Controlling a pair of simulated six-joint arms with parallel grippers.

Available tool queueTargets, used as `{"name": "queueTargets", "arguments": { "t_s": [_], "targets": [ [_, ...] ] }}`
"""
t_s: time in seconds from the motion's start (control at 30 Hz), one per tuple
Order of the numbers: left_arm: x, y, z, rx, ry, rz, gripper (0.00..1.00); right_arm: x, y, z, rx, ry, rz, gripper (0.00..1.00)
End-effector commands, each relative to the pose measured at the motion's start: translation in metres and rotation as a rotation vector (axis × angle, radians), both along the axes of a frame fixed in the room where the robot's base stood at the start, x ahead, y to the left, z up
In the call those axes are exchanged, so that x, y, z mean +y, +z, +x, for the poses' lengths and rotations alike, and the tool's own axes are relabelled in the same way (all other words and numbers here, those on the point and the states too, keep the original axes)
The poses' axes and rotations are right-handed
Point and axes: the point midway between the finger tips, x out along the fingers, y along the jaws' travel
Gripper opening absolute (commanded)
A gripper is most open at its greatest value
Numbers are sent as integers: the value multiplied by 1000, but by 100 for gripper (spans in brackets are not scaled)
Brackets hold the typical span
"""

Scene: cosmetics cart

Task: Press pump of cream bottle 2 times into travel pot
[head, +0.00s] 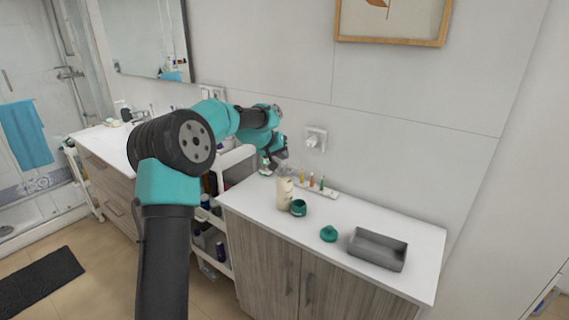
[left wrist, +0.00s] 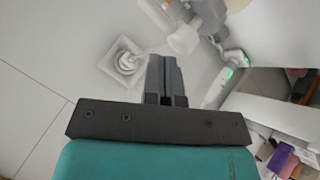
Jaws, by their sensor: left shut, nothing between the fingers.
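The cream bottle (head: 285,192), pale with a pump on top, stands upright on the white counter. The small green travel pot (head: 298,207) stands open just in front of it, close to its right side. A green round lid (head: 328,233) lies apart to the right. My left gripper (head: 279,160) is shut and empty, above and slightly behind the bottle; I cannot tell whether it touches the pump. In the left wrist view its closed fingers (left wrist: 165,75) point toward the wall side, with a pale blurred part (left wrist: 184,40) beside them. My right gripper is out of view.
A grey tray (head: 378,250) sits at the counter's right. Several small colored vials stand in a white rack (head: 318,189) near the wall. A wall socket (head: 315,138) is behind. A white cart (head: 234,158) stands at left. The counter (head: 420,243) has free room at right.

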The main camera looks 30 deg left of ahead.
Motion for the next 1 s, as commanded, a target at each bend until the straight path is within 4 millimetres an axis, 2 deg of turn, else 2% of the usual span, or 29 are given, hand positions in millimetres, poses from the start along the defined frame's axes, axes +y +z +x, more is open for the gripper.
{"name": "queueTargets", "arguments": {
  "t_s": [1.0],
  "targets": [
    [0, -9, 0, 0, 1, -1, 0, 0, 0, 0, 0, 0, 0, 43]
  ]
}}
